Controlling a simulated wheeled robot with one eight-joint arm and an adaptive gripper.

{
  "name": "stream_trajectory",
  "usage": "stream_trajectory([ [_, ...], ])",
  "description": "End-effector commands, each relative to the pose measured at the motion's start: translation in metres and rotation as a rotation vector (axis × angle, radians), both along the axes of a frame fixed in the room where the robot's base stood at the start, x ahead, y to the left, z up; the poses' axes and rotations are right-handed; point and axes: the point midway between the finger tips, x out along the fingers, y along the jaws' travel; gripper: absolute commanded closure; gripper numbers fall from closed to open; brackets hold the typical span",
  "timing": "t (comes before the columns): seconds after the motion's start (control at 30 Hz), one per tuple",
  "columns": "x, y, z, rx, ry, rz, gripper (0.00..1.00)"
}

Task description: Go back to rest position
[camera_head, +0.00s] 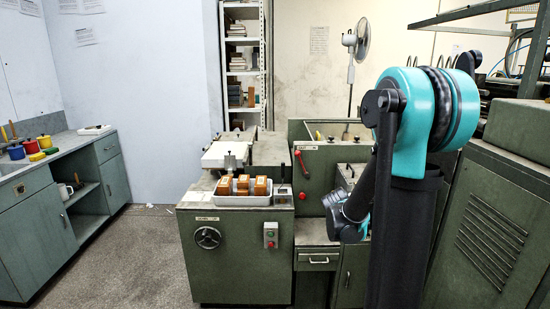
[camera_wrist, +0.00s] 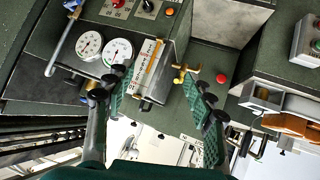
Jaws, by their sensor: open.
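My gripper (camera_wrist: 153,80) shows in the wrist view with its two green, ribbed fingers spread wide apart. Nothing is held between them. Beyond the fingers is a green machine panel with two round white dials (camera_wrist: 104,49) and a small box with an orange-and-white label (camera_wrist: 150,63). A brass fitting (camera_wrist: 184,74) and a red button (camera_wrist: 221,79) are near the right finger.
A white tray (camera_head: 227,200) with several brown blocks sits on the machine, beside a red-handled lever (camera_head: 301,163). A larger green cabinet (camera_head: 490,235) stands close at right. A teal counter (camera_head: 75,165) is at left, with open floor (camera_head: 145,255) between.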

Motion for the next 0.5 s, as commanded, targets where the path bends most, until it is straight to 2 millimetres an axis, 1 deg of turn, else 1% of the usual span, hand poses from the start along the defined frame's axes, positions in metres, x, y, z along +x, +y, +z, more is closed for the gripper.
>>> stream_trajectory([
  [0.03,-0.023,0.002,-0.002,0.017,0.038,0.002,0.46],
  [0.07,-0.036,0.003,-0.004,0.026,0.063,0.006,0.46],
  [0.1,-0.054,0.006,-0.007,0.041,0.096,0.011,0.46],
  [0.17,-0.08,0.01,-0.013,0.064,0.146,0.024,0.46],
  [0.2,-0.098,0.014,-0.017,0.079,0.18,0.034,0.46],
  [0.27,-0.125,0.02,-0.023,0.104,0.229,0.053,0.46],
  [0.3,-0.143,0.025,-0.028,0.121,0.262,0.066,0.46],
  [0.37,-0.171,0.033,-0.036,0.148,0.309,0.09,0.46],
  [0.4,-0.189,0.039,-0.041,0.166,0.34,0.108,0.46],
  [0.47,-0.214,0.047,-0.049,0.192,0.384,0.137,0.46],
  [0.5,-0.23,0.053,-0.054,0.209,0.41,0.156,0.46],
])
